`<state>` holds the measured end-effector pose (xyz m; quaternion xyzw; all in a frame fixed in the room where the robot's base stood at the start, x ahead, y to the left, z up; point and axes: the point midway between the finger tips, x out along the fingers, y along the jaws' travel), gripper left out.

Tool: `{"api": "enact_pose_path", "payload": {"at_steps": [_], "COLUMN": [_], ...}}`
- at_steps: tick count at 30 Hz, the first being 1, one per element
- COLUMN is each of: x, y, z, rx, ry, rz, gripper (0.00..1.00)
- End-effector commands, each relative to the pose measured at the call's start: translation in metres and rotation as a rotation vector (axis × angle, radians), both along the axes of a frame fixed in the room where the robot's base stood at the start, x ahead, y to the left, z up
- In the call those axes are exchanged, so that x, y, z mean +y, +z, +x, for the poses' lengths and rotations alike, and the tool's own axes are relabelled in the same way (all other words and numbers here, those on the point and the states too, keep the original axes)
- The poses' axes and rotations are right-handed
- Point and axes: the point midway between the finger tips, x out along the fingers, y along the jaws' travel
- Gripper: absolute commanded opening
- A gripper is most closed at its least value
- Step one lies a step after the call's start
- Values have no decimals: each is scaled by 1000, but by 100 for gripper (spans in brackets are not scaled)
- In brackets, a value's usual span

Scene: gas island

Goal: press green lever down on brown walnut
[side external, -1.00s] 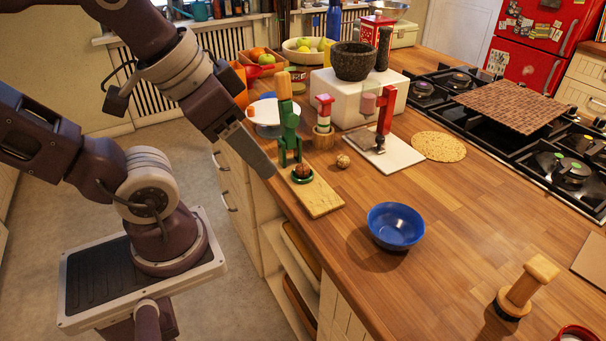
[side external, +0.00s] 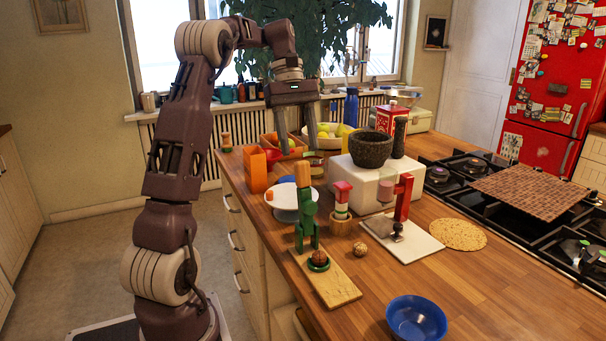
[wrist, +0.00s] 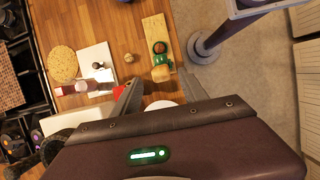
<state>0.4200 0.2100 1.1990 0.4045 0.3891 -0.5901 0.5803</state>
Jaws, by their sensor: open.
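The green lever press (side external: 306,232) stands upright on a light wooden board (side external: 345,290) near the counter's left edge. Its wooden handle (side external: 303,174) points up. A brown walnut (side external: 319,257) sits in the green cup at its foot. In the wrist view the walnut (wrist: 159,47) and the green press (wrist: 160,60) show beyond my fingers, with the handle end (wrist: 161,73) nearest. My gripper (side external: 297,148) is open and empty, fingers pointing down. It is raised behind the press in the side view, apart from it. A second walnut (side external: 360,249) lies loose on the counter.
A red lever press (side external: 404,198) on a white board stands right of the green one. A red-topped pepper mill (side external: 342,200) is between them. A white block (side external: 372,178) bears a stone mortar (side external: 371,149). A blue bowl (side external: 416,318) is in front; the counter right of it is clear.

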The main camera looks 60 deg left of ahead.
Motion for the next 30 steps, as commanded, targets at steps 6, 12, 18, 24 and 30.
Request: {"api": "enact_pose_path", "payload": {"at_steps": [6,12,18,24,30], "x": [-3,-16,-20,-20,-20], "y": [-26,-59,-68,-68,-68], "z": [-2,-1,-1,0,0], "rx": [15,13,11,11,11], "ry": [27,26,25,24,24], "rz": [-20,-18,-14,-14,-14], "gripper": [51,51,51,39,0]}}
